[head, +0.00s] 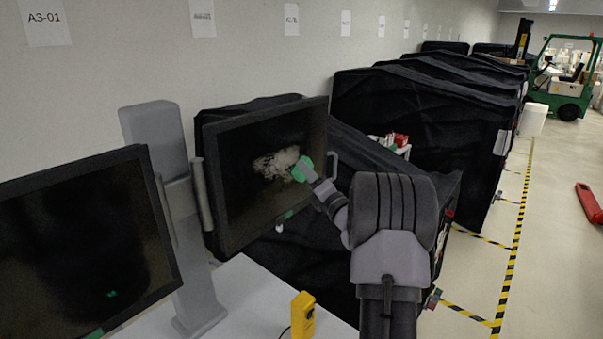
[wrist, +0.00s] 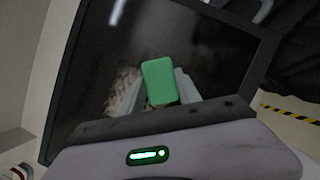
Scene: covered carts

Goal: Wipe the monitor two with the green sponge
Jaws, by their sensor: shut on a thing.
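Two dark monitors stand on a grey stand. The right monitor (head: 235,150) has a pale, blotchy smudge (head: 275,163) near the middle of its screen. My gripper (head: 309,173) is shut on the green sponge (head: 301,168) in front of this screen, at the right end of the smudge. In the wrist view the green sponge (wrist: 159,82) sits between the fingers, before the dark screen (wrist: 200,40). Part of the smudge (wrist: 122,92) shows to its left. I cannot tell whether the sponge touches the screen. The left monitor (head: 85,240) has no smudge that I can see.
A white table (head: 255,295) lies below the monitors, with a yellow device (head: 302,315) near its front edge. Black covered carts (head: 420,120) stand behind and to the right. The floor aisle (head: 560,230) at the right is open, with a red object (head: 589,203) on it.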

